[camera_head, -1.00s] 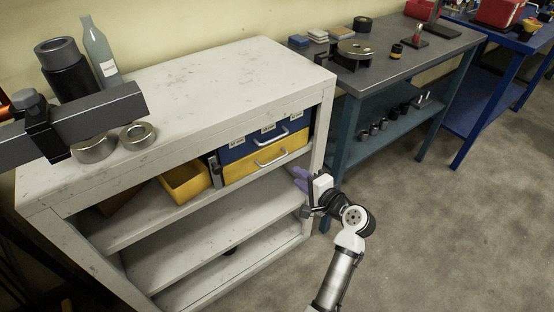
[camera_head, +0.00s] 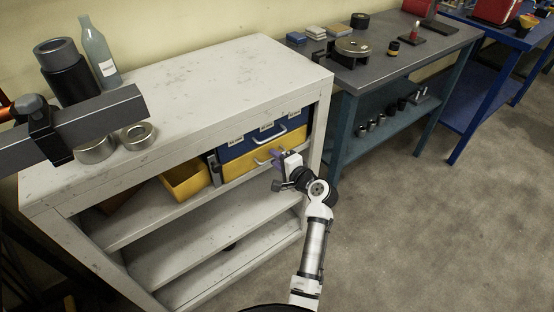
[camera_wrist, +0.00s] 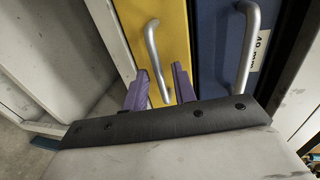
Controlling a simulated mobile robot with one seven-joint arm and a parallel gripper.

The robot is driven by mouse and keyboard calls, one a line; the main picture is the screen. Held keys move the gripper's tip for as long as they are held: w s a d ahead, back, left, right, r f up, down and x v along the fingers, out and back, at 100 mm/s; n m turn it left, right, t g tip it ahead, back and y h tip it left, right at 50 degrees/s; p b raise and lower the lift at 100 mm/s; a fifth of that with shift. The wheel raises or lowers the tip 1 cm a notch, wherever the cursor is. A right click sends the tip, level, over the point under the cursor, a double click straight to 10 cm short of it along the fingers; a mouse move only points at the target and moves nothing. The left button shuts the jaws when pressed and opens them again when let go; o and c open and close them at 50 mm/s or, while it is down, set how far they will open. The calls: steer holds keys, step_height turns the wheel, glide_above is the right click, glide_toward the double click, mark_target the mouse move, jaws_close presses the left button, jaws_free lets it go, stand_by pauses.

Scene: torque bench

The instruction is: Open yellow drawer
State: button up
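The yellow drawer (camera_head: 238,168) sits under a blue drawer (camera_head: 236,151) in the grey shelf unit and looks shut. Its silver bar handle (camera_wrist: 152,42) shows in the wrist view, rising from the yellow front. My gripper (camera_head: 277,158) is at the right part of the yellow front in the head view. In the wrist view its two purple fingers (camera_wrist: 160,88) are apart, one on each side of the handle's lower end. I cannot tell whether either finger touches the handle. In the head view the gripper partly hides the handle.
A yellow open bin (camera_head: 186,180) stands left of the drawers on the same shelf. The unit's right post (camera_head: 318,130) is close to my gripper. A blue-green workbench (camera_head: 400,62) with small parts stands to the right. The floor (camera_head: 420,230) in front is clear.

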jaws_close()
steer(key=shift+s+d, duration=0.1)
steer(key=f+p+v, duration=0.1)
steer(key=f+v, duration=0.1)
steer(key=v, duration=0.7)
steer(key=f+p+v, duration=0.1)
steer(key=v, duration=0.8)
steer(key=shift+s+d+f, duration=0.3)
steer(key=shift+s+f, duration=0.05)
steer(key=shift+s, duration=0.1)
steer(key=shift+o, duration=0.7)
jaws_free()
steer(key=b+v, duration=0.2)
steer(key=v, duration=1.1)
steer(key=shift+s+d, duration=0.2)
steer(key=shift+s, duration=0.15)
steer(key=shift+r, duration=0.1)
